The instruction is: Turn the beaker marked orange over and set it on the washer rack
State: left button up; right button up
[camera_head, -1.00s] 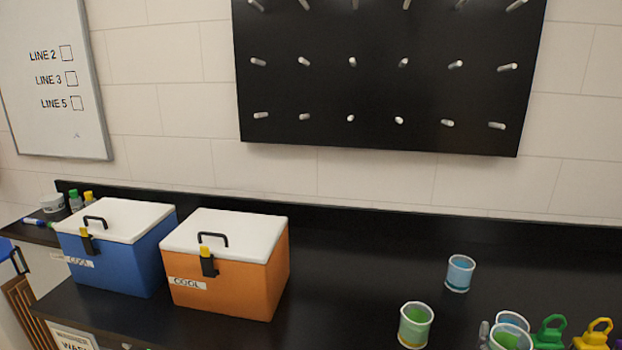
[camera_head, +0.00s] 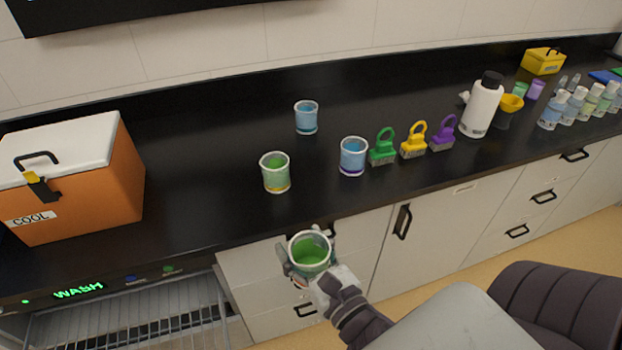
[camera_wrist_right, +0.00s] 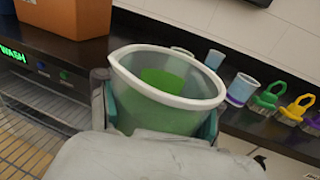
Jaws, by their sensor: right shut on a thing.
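My right gripper (camera_head: 308,262) is shut on a beaker (camera_head: 311,251) with green inside, held upright in front of the counter's edge. Its lower part is mostly hidden by the fingers, so I cannot clearly read its colour mark. In the right wrist view the same beaker (camera_wrist_right: 165,92) sits between the fingers of the gripper (camera_wrist_right: 160,105), open rim up. The washer rack (camera_head: 130,318) is a wire rack at the lower left, below the green WASH sign; it also shows in the right wrist view (camera_wrist_right: 35,115). My left gripper is out of view.
On the counter stand a green beaker with a yellow band (camera_head: 275,173), a blue beaker with a purple band (camera_head: 353,157) and another blue beaker (camera_head: 306,118). Several brushes (camera_head: 413,141), a white bottle (camera_head: 481,106) and an orange cooler (camera_head: 75,180) stand there too.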

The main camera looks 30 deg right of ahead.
jog(key=shift+d, duration=0.1)
dwell(0.7)
jog(key=w+d+r+m+g+h, duration=0.1)
jog(key=w+d+h, duration=0.4)
jog(key=d, duration=0.7)
jog(key=w+d+r+m+g+h, duration=0.2)
jog(key=w+d+m+h, duration=0.3)
jog(key=w+d, duration=0.4)
jog(key=d+r, duration=0.1)
jog(key=d, duration=0.3)
jog(key=shift+w+r+m, duration=0.25)
jog(key=shift+w+m, duration=0.15)
jog(key=w+a+f+b, duration=0.1)
jog(key=w+a+f, duration=0.1)
jog(key=w, duration=0.1)
jog(key=w+a+f+b, duration=0.1)
jog(key=w+f, duration=0.2)
jog(key=w, duration=0.1)
jog(key=w+a+f, duration=0.2)
jog(key=w, duration=0.1)
jog(key=shift+w+a+f+b, duration=0.25)
jog(key=shift+w+a+b, duration=0.1)
jog(key=shift+b, duration=0.05)
jog(key=shift+s+d+f, duration=0.1)
jog(key=shift+f, duration=0.7)
jog(key=shift+s+f, duration=0.1)
jog(key=shift+f, duration=0.65)
jog(key=shift+f+b, duration=0.1)
jog(key=shift+b, duration=0.2)
